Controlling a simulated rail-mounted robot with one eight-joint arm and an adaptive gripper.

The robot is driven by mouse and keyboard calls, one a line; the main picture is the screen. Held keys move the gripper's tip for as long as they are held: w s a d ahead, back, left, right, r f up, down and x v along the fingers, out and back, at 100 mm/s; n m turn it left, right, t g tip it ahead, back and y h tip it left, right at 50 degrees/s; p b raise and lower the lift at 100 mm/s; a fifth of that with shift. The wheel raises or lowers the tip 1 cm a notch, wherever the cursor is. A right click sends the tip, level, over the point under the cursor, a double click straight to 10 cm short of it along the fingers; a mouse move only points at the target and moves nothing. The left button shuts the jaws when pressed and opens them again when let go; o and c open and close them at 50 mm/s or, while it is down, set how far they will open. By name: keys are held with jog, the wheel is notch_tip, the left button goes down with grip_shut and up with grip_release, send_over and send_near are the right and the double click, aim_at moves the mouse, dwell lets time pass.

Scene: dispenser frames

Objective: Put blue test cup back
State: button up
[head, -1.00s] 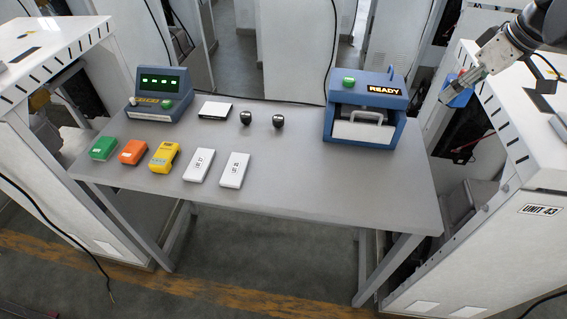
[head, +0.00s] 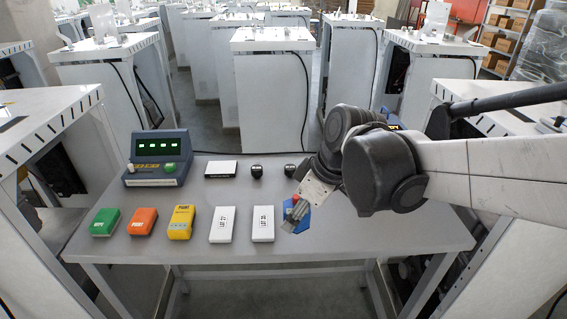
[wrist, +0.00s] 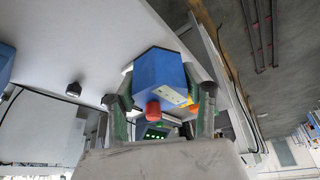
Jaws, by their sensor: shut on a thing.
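The blue test cup (wrist: 160,75) is a blue angular block with a red knob and a pale side face in the wrist view. My gripper (wrist: 165,100) is shut on it, one finger on each side. In the head view the cup (head: 317,223) shows blue beside the fingers of my gripper (head: 295,222). It appears over the table, right of the two white boxes. I cannot tell how high it is held. No empty place for the cup can be made out with certainty.
The grey table (head: 200,262) carries a display console (head: 157,158), green (head: 105,222), orange (head: 142,221) and yellow (head: 180,222) units, white boxes (head: 222,224), a flat white-topped box (head: 221,169) and dark round knobs (head: 257,171). My arm hides the table's back right.

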jog(key=w+f, duration=0.2)
jog(key=w, duration=0.1)
jog(key=w+d+f, duration=0.1)
jog(key=w+f, duration=0.2)
jog(key=w, duration=0.1)
jog(key=w+d+f+b, duration=0.1)
jog(key=w+f, duration=0.1)
jog(key=w, duration=0.1)
jog(key=shift+w+d+f, duration=0.15)
jog(key=shift+w+f, duration=0.05)
jog(key=shift+w, duration=0.05)
jog(key=shift+f+b, duration=0.3)
jog(key=shift+f, duration=1.7)
jog(key=shift+f, duration=0.15)
jog(key=o, duration=1.4)
